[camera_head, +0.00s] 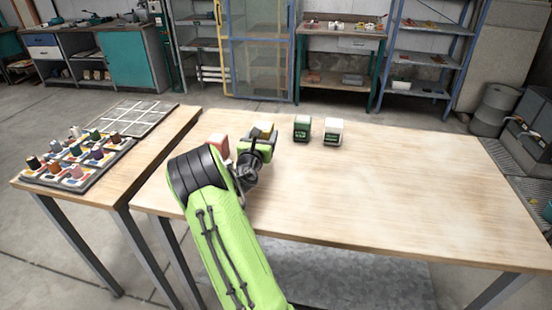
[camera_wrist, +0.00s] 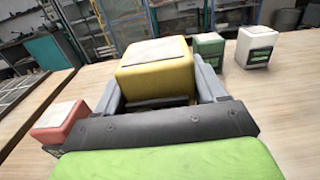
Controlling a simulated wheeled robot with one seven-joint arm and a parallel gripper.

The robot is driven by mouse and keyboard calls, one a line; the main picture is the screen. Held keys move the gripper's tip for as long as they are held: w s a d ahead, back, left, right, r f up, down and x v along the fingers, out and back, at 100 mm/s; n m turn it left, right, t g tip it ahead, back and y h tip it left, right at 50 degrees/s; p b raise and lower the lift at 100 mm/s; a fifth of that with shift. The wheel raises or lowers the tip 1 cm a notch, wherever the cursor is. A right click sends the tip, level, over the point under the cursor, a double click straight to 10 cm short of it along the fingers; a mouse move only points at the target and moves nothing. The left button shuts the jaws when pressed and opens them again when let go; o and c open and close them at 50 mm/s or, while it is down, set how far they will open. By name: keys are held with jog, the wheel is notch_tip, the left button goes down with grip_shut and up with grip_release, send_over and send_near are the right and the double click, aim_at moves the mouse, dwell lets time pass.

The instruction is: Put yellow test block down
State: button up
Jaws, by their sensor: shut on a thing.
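The yellow test block (camera_wrist: 157,75) is between the two grey fingers of my gripper (camera_wrist: 158,95) in the wrist view. My gripper is shut on it. In the head view the yellow block (camera_head: 264,131) shows only in part, behind my gripper (camera_head: 258,142), near the far left part of the wooden table (camera_head: 400,185). I cannot tell whether its underside touches the table. A red block (camera_head: 219,145) stands to the left, and a green block (camera_head: 302,128) and a white block (camera_head: 333,132) stand to the right. None of these touches the yellow block in the wrist view.
A side table at the left holds a tray (camera_head: 110,157) of several coloured spools and a white-lined grid panel (camera_head: 128,117). The right and middle of the main table are clear. Shelves (camera_head: 425,55) and a workbench stand behind.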

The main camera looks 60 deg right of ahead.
notch_tip(320, 180, down, 6)
jog(key=shift+f+b, duration=0.2)
jog(key=shift+b, duration=1)
jog(key=shift+f, duration=0.15)
jog(key=o, duration=1.5)
jog(key=shift+r, duration=0.2)
jog(key=b+v, duration=0.1)
jog(key=v, duration=1)
jog(key=shift+a+f+b, duration=0.1)
jog(key=shift+f+b, duration=0.15)
jog(key=shift+b, duration=0.15)
jog(key=shift+s+a+r, duration=0.15)
jog(key=shift+s+a, duration=0.1)
jog(key=shift+a, duration=0.15)
